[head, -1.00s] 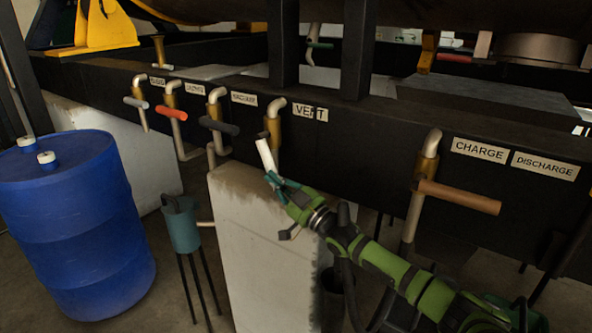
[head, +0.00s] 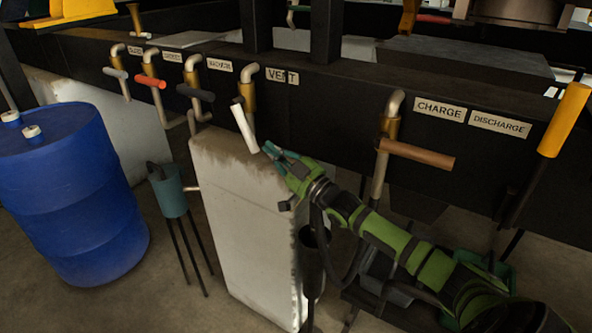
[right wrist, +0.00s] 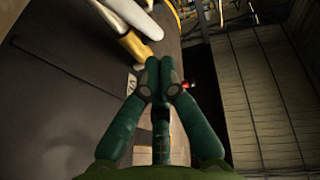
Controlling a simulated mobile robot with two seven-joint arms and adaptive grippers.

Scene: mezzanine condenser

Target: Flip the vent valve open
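The vent valve is a brass body (head: 249,97) under a bent pipe on the dark beam, beside the VENT label (head: 282,76). Its white lever handle (head: 244,129) slants down and to the right. My right gripper (head: 268,149) is just right of the handle's lower end, with a small gap between them in the head view. In the right wrist view its green fingers (right wrist: 160,62) meet at the tips with nothing seen between them. A brass and white fitting (right wrist: 138,46) shows just beyond the fingertips there. My left gripper is out of view.
Valves with grey, red (head: 150,81) and dark (head: 195,92) handles line the beam to the left. A brown-handled valve (head: 417,154) and a yellow-gripped lever (head: 565,120) are to the right. A concrete pier (head: 235,215) stands below; a blue drum (head: 70,195) is left.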

